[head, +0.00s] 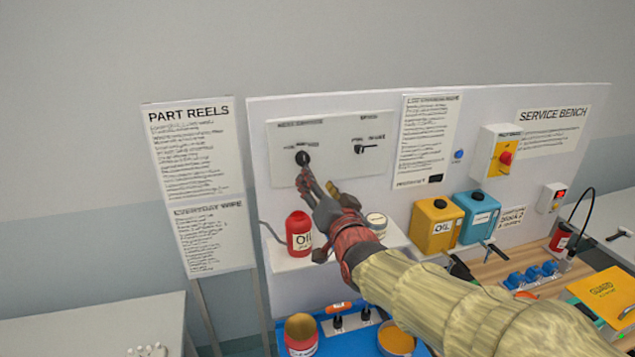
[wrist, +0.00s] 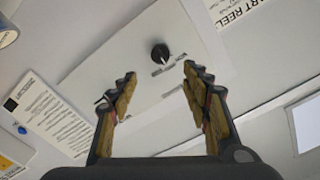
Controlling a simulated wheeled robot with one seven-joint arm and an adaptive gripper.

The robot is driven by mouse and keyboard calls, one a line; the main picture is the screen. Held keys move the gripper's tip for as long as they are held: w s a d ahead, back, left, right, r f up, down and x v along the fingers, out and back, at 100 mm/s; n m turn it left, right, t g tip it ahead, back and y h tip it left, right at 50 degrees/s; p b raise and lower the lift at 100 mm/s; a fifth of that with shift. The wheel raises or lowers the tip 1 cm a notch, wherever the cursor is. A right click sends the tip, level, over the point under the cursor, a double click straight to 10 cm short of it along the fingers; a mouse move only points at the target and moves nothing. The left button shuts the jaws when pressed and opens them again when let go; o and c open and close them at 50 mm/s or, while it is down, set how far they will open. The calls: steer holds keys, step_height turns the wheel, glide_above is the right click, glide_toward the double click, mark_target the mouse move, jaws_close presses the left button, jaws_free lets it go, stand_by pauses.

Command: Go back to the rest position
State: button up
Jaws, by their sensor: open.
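My gripper (head: 318,186) is in front of the white control panel in the head view, just below a black rotary knob (head: 303,158). In the wrist view my gripper (wrist: 157,92) is open, with nothing between its fingers. The knob (wrist: 160,53) shows there beyond the fingertips, apart from them. A second black switch (head: 360,149) sits to the right on the same panel (head: 330,135).
Below my gripper a shelf holds a red oil can (head: 299,236) and a white-lidded jar (head: 376,222). Yellow (head: 435,226) and blue (head: 475,216) canisters stand to the right. A blue tray (head: 430,349) with containers lies underneath. The wall area above the panel is clear.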

steer(key=s+d+f+n+g+h, duration=0.1)
steer(key=s+f+n+g, duration=0.2)
steer(key=f, duration=0.5)
steer(key=s+d+f+g, duration=0.1)
steer(key=s+f+g, duration=0.35)
steer(key=f, duration=0.35)
steer(key=s+d+f+g+b, duration=0.1)
steer(key=s+d+f+b, duration=0.2)
steer(key=s, duration=0.6)
steer(key=s+d+f+g+h+b, duration=0.1)
steer(key=s+d+f+g+b, duration=0.1)
steer(key=s, duration=0.7)
steer(key=s+d+f+n+g+h+b, duration=0.1)
steer(key=s+d+f+b, duration=0.2)
steer(key=s+d, duration=0.3)
steer(key=s+f, duration=0.1)
steer(key=s, duration=0.3)
steer(key=shift+b, duration=0.3)
steer(key=shift+g, duration=0.25)
